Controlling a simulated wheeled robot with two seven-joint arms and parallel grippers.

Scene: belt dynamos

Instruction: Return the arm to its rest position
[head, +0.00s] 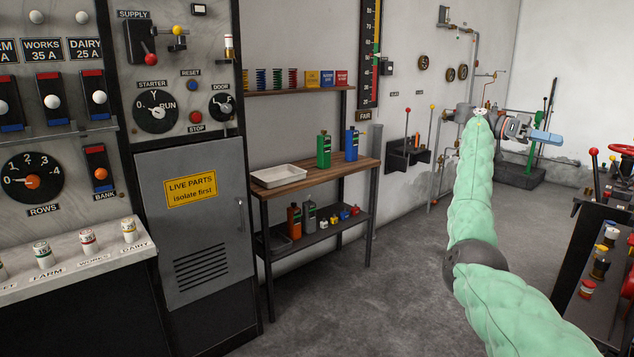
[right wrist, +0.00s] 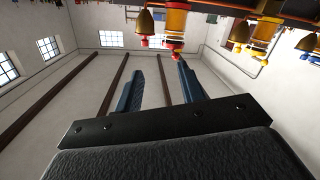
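My right arm (head: 474,190), in a pale green padded sleeve, reaches up and away from the lower right of the head view. Its right gripper (head: 548,137) is at the far end, pointing right, with blue fingers. In the right wrist view the two blue fingers of the right gripper (right wrist: 160,68) stand apart with nothing between them, so it is open and empty. The gripper is in the air, left of the dark bench. My left arm and left gripper are not in view.
A grey switch cabinet (head: 200,215) stands left. A wooden shelf table (head: 318,172) with a white tray (head: 279,176) and bottles is beside it. A dark bench (head: 565,265) with red and yellow fittings is close on the right. The grey floor (head: 375,300) between is clear.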

